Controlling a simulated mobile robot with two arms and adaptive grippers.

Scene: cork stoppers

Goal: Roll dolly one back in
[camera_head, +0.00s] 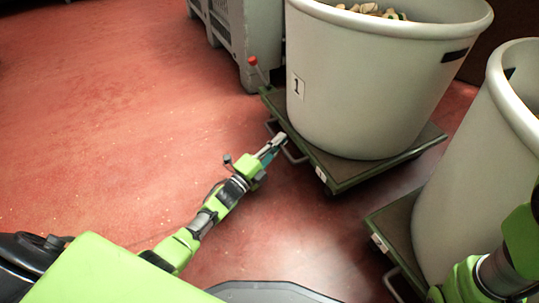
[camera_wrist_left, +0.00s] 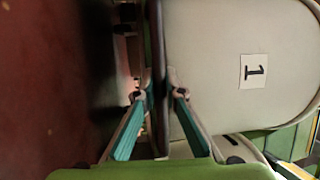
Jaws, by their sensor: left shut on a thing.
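Dolly one (camera_head: 345,172) is a low green platform at the upper right of the head view. It carries a large pale round bin (camera_head: 375,95) with a "1" label, which also shows in the left wrist view (camera_wrist_left: 225,100). A metal bar handle (camera_head: 294,157) sticks out from the dolly's near left edge. My left gripper (camera_head: 277,142) is at this handle. In the left wrist view its fingers (camera_wrist_left: 159,94) are on both sides of a dark bar, shut on it. Part of my right arm shows at the lower right; its fingers are not visible.
A second pale bin (camera_head: 480,190) stands on another green dolly (camera_head: 392,222) at the right, close to dolly one. A grey crate (camera_head: 240,40) stands behind on the left. A red-knobbed lever (camera_head: 253,61) rises at dolly one's back-left corner. The red floor at left is clear.

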